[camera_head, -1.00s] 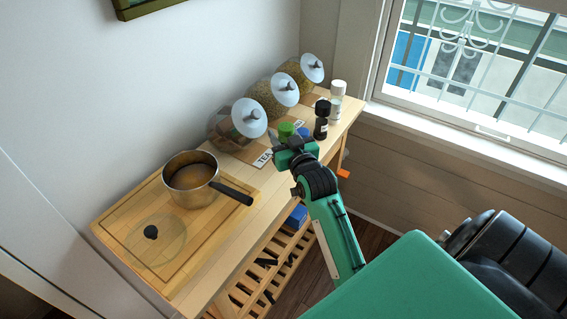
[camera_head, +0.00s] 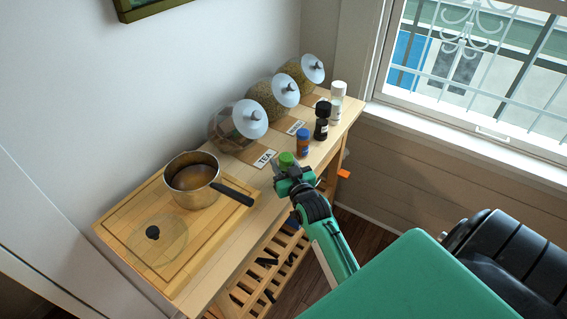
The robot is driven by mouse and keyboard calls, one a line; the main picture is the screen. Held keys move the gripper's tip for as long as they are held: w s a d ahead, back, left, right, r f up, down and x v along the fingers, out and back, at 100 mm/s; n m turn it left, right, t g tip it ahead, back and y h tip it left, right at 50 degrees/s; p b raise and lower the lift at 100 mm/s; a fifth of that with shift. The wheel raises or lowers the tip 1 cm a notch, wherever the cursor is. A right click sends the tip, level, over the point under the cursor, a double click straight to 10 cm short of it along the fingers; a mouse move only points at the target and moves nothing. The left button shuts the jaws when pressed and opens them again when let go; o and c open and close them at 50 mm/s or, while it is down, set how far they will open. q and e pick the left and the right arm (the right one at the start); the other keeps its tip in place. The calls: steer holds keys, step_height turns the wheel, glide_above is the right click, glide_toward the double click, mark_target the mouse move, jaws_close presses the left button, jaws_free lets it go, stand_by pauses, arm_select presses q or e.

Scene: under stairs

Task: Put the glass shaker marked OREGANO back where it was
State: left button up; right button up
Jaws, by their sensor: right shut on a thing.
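My right gripper (camera_head: 285,170) is shut on a small shaker with a green lid (camera_head: 286,159), at the front edge of the wooden table (camera_head: 222,245). Only the lid shows clearly; the shaker's body and any label are hidden by the gripper, so I cannot read OREGANO on it. I cannot tell whether its base touches the table. A similar shaker with a blue lid (camera_head: 303,143) stands upright on the table, just behind and right of the gripper. My left gripper is not in view.
A dark grinder (camera_head: 322,121) and a white-topped shaker (camera_head: 338,98) stand farther right. Three glass jars with white lids line the wall, the nearest (camera_head: 226,130) behind a TEA card (camera_head: 265,158). A pot (camera_head: 192,181) and a glass lid (camera_head: 157,241) rest on a board at left.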

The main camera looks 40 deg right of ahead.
steer(key=shift+f, duration=0.15)
steer(key=o, duration=1.3)
steer(key=shift+s+r, duration=0.15)
steer(key=shift+r, duration=0.05)
steer(key=shift+s+a+b, duration=0.4)
steer(key=shift+s, duration=1.5)
steer(key=shift+s+a+b, duration=0.35)
steer(key=shift+s+a, duration=0.05)
steer(key=shift+s, duration=1.55)
steer(key=shift+s+a+b, duration=0.4)
steer(key=shift+s, duration=1.5)
